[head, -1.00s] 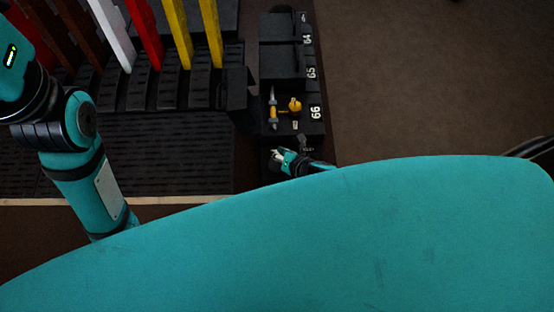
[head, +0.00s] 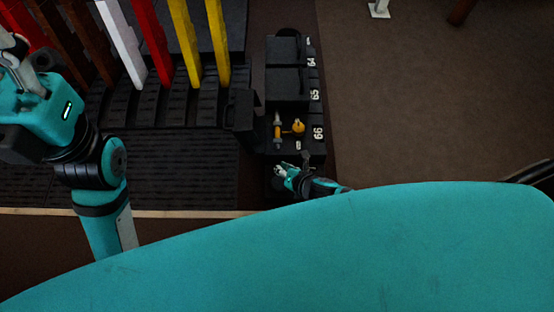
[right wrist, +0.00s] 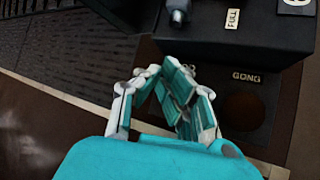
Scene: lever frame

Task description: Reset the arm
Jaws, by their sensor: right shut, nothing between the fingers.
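My right gripper (head: 281,170) is shut and empty in the head view, just in front of the near end of the black box row, below the box marked 66. A yellow knob (head: 298,127) and a grey-yellow fitting (head: 277,130) sit on box 66.
Several tall levers stand at the upper left, among them a white lever (head: 121,40), a red lever (head: 152,40) and a yellow lever (head: 185,40). A ribbed black platform (head: 170,165) lies below them. Brown floor (head: 420,110) is open on the right.

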